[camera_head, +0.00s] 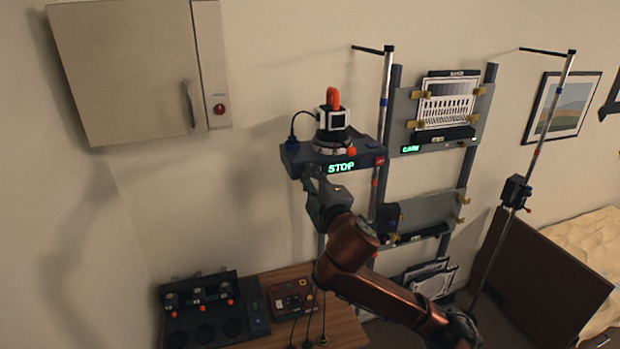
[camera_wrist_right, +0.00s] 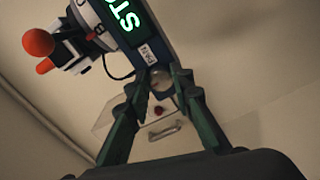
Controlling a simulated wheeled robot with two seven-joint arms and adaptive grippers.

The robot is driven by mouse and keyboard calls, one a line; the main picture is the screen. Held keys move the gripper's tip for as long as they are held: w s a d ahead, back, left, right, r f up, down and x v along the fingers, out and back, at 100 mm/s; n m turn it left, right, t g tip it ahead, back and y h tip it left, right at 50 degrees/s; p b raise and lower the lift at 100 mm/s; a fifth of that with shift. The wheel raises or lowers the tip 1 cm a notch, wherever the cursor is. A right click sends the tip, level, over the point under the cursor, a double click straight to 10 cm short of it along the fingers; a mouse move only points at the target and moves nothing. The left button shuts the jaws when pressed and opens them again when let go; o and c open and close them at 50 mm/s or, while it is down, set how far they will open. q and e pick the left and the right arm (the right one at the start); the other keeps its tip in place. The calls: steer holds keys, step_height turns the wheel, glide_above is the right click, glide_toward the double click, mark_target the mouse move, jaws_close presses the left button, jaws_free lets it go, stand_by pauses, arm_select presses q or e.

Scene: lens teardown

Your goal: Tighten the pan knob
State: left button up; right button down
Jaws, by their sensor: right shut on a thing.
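The pan knob (camera_wrist_right: 161,82) is a small grey round part under the PAN label (camera_wrist_right: 148,54) on the dark unit with the green STOP display. In the head view this unit (camera_head: 298,160) is at the wall beside a metal pole, and the knob is hidden behind my gripper. My right gripper (camera_head: 312,173) reaches up to the unit's lower left front edge. In the wrist view the fingers of my right gripper (camera_wrist_right: 161,88) are closed on the knob from both sides. My left gripper is not in view.
A white cube device (camera_head: 333,119) with an orange handle sits on the unit, with a cable at its left. A wall cabinet (camera_head: 125,75) hangs at upper left. Racks with panels (camera_head: 433,108) stand to the right. A table (camera_head: 345,325) with a dark tray and a red box is below.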

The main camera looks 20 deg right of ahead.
stand_by(0.3)
steer(key=c, duration=1.7)
jaws_free()
steer(key=shift+s, duration=0.25)
steer(key=s, duration=1.1)
steer(key=shift+s+d, duration=0.25)
steer(key=shift+s, duration=0.05)
